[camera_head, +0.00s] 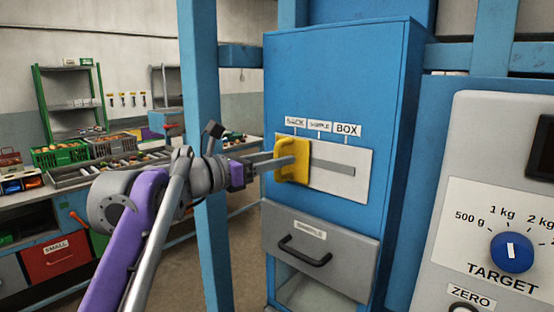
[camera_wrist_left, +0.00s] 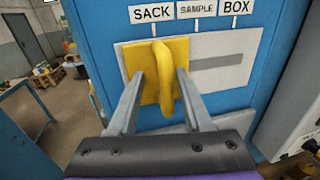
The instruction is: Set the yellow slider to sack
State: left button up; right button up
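The yellow slider (camera_head: 300,148) sits at the left end of the slot in a pale plate on the blue cabinet. It also shows in the left wrist view (camera_wrist_left: 161,60), where its upright handle stands below the SACK label (camera_wrist_left: 151,13). My left gripper (camera_head: 281,161) is at the slider. In the left wrist view its two fingers (camera_wrist_left: 160,85) stand apart, one on each side of the handle, with a gap showing on the left. Whether the right finger touches the handle is hard to tell. My right gripper is not in view.
The SAMPLE (camera_head: 319,126) and BOX (camera_head: 347,130) labels stand above the slot's empty part (camera_head: 335,167). A grey drawer with a black handle (camera_head: 305,251) is below. A blue post (camera_head: 203,150) stands left of the cabinet, and a panel with a blue TARGET knob (camera_head: 512,252) is at right.

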pick_arm(q)
jog(key=shift+s+d, duration=0.1)
jog(key=shift+s, duration=0.05)
jog(key=b+v, duration=0.1)
jog(key=v, duration=0.9)
jog(key=shift+s+a, duration=0.2)
jog(key=shift+a, duration=0.1)
jog(key=s+d+f+m+g+y, duration=0.15)
jog(key=s+f+m, duration=0.25)
jog(key=f, duration=0.5)
jog(key=s+d+f+m+g+y, duration=0.15)
jog(key=s+f+m, duration=0.3)
jog(key=f, duration=0.45)
jog(key=s+d+f+m+g+y, duration=0.1)
jog(key=s+f+m+g+y, duration=0.3)
jog(key=f, duration=0.5)
jog(key=s+a+f+m+y, duration=0.2)
jog(key=s+f+m, duration=0.2)
jog(key=f, duration=0.3)
jog(key=s+a+f+m+y, duration=0.2)
jog(key=s+a+f+m, duration=0.1)
jog(key=f, duration=0.5)
jog(key=s+a+f+m+y+p, duration=0.1)
jog(key=s+a+f+m+y, duration=0.1)
jog(key=s+f+m, duration=0.4)
notch_tip(320, 180, down, 2)
jog(key=shift+a+f+m, duration=0.1)
jog(key=shift+a+m, duration=0.45)
jog(key=shift+a, duration=0.15)
